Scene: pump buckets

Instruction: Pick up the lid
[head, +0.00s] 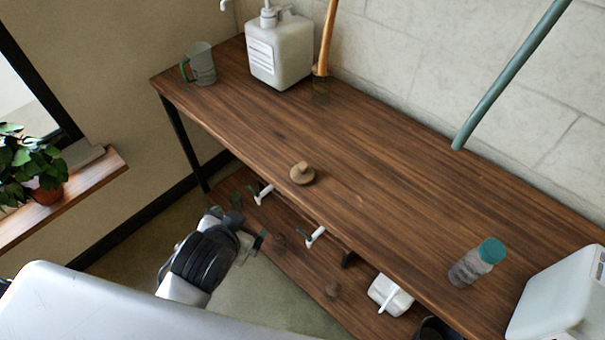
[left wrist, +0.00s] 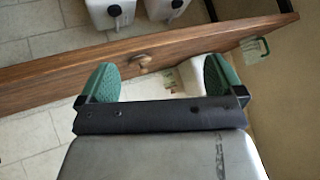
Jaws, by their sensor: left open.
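A small round brown lid (head: 302,174) with a knob on top lies on the wooden tabletop near its front edge. It also shows in the left wrist view (left wrist: 142,62), ahead of and between my fingers. My left gripper (head: 250,222) is in front of the table, to the lower left of the lid and apart from it. Its green-padded fingers are spread and empty in the left wrist view (left wrist: 161,78). My right gripper is not in view.
The tabletop (head: 400,215) is clear around the lid. A white pump bucket (head: 280,55) and a mug (head: 202,65) stand at the far left end. A teal-capped bottle (head: 475,264) and white container (head: 560,295) stand at right. White pump parts (head: 316,237) show below the front edge.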

